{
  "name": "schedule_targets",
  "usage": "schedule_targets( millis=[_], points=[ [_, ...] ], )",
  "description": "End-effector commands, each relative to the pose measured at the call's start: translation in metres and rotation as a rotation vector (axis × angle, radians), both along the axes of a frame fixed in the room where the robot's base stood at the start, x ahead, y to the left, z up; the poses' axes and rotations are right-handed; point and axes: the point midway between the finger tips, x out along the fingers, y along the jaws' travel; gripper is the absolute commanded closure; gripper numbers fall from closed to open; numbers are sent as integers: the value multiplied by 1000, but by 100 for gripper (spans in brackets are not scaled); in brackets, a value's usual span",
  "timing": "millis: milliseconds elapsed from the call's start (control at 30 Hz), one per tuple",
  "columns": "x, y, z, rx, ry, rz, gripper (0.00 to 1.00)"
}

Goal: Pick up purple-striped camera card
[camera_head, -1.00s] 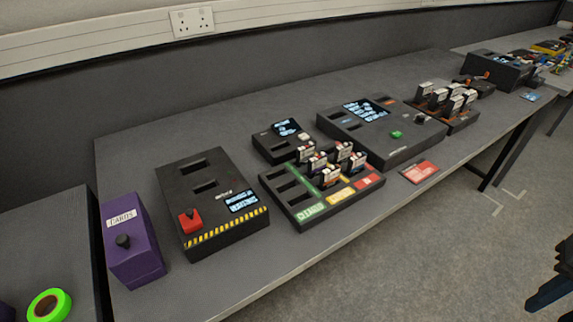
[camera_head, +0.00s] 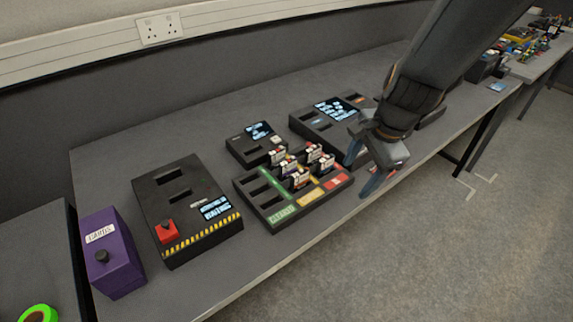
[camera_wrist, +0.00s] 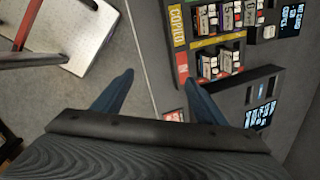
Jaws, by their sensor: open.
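The purple-striped camera card (camera_head: 288,167) stands upright in the middle of a three-card row in the black sorting tray (camera_head: 264,207). The cards crowd together, so little of its stripe shows. My gripper (camera_head: 362,172) is open and empty, pointing down just right of the tray by the bench's front edge. In the wrist view its fingers (camera_wrist: 160,82) are apart, with bench edge and floor between them.
Other striped cards (camera_head: 313,153) stand close around it. Left of the tray are a black box with a red knob (camera_head: 205,192) and a purple box (camera_head: 115,262). A small screen device (camera_head: 258,140) stands behind; a larger one (camera_head: 320,122) is partly behind my arm.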

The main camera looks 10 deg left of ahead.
Motion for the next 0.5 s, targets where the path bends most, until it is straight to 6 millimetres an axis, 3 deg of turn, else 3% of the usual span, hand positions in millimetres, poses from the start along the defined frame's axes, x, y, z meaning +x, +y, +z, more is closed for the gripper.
schedule_targets(
  millis=[33, 100, 300, 500],
  points=[
    [7, 23, 6, 39, 15, -123, 34],
    [17, 52, 9, 99, 41, -318, 34],
    [36, 122, 11, 248, 125, -809, 34],
    [43, 160, 9, 332, 187, -1093, 34]
  ],
)
